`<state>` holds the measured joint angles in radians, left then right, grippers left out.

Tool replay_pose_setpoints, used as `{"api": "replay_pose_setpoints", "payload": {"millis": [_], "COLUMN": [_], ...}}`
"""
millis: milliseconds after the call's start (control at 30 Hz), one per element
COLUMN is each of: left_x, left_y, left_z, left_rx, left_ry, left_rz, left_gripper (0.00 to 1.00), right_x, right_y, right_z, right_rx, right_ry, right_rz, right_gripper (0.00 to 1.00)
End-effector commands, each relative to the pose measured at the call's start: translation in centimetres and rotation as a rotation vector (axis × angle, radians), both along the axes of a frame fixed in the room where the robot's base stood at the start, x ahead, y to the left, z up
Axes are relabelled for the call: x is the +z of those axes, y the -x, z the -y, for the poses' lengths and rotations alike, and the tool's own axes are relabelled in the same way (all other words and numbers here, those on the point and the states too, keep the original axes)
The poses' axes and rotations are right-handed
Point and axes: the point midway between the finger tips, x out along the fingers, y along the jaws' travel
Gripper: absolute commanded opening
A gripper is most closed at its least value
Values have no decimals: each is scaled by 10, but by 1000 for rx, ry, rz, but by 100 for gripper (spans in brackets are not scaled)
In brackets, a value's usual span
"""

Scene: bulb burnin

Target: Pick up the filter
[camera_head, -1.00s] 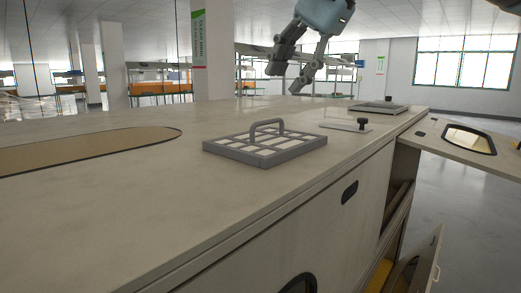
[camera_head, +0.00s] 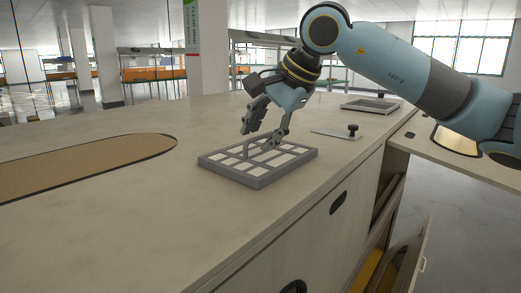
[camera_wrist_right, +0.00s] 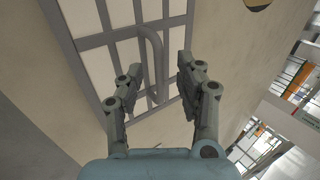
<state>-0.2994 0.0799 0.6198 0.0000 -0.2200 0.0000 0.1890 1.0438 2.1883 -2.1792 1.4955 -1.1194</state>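The filter (camera_head: 236,171) is a flat grey frame with white panels and an arched grey handle, lying on the worktop. In the right wrist view the filter (camera_wrist_right: 97,42) lies ahead, with its handle (camera_wrist_right: 154,62) between the fingers. My right gripper (camera_head: 263,141) is open just above the filter, with its fingers on either side of the handle; in the right wrist view its fingers (camera_wrist_right: 158,80) are spread and apart from the handle. The gripper partly hides the handle in the head view. My left gripper is not in view.
A flat plate with a black knob (camera_head: 352,130) and another framed panel (camera_head: 369,107) lie farther back on the worktop (camera_head: 130,215). A long oval recess (camera_head: 75,170) is at the left. Cabinet doors (camera_head: 425,250) stand open at the right.

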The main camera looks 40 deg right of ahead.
Motion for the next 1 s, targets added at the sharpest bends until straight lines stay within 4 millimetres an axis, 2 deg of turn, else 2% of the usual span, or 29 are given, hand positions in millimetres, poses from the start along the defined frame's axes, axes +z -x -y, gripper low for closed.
{"api": "replay_pose_setpoints", "payload": {"millis": [367,633,1000], "left_x": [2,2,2], "left_y": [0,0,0], "left_z": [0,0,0], "left_rx": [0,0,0], "left_ry": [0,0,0], "left_rz": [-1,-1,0], "left_gripper": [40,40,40], "right_x": [-7,-6,-6], "right_y": [-4,-4,-4], "right_z": [-1,-1,-1], "right_rx": [0,0,1], "right_ry": [0,0,1], "right_rz": [-2,-1,-1], "right_gripper": [35,0,0]}}
